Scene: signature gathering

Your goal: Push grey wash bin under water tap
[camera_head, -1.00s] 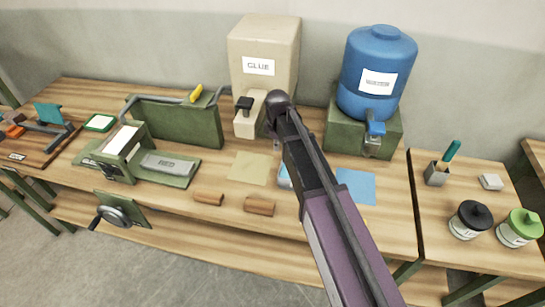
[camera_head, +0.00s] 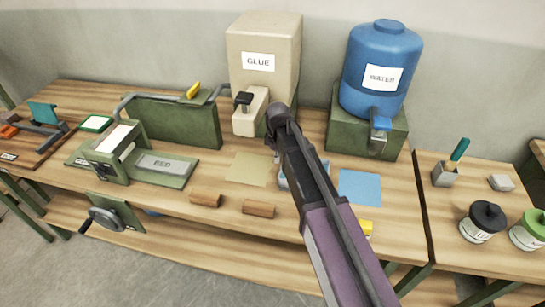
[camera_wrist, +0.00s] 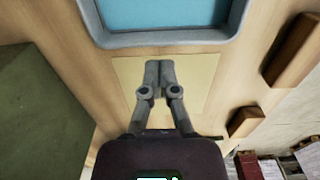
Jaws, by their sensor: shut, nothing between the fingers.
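The grey wash bin (camera_head: 284,181) is mostly hidden behind my arm in the head view. In the wrist view, the bin (camera_wrist: 165,39) shows its grey rim and blue inside at the top edge. My gripper (camera_head: 276,152) is shut and empty, pointing down over the table beside the bin. In the wrist view, my gripper (camera_wrist: 159,66) is over the yellow mat, with its fingertips just short of the bin's rim; contact cannot be told.
The glue dispenser (camera_head: 262,85) stands behind my gripper. A yellow mat (camera_head: 248,169) lies left of the bin. A green press (camera_head: 163,166) is at left. Dark and green-lidded jars (camera_head: 482,222) stand at right.

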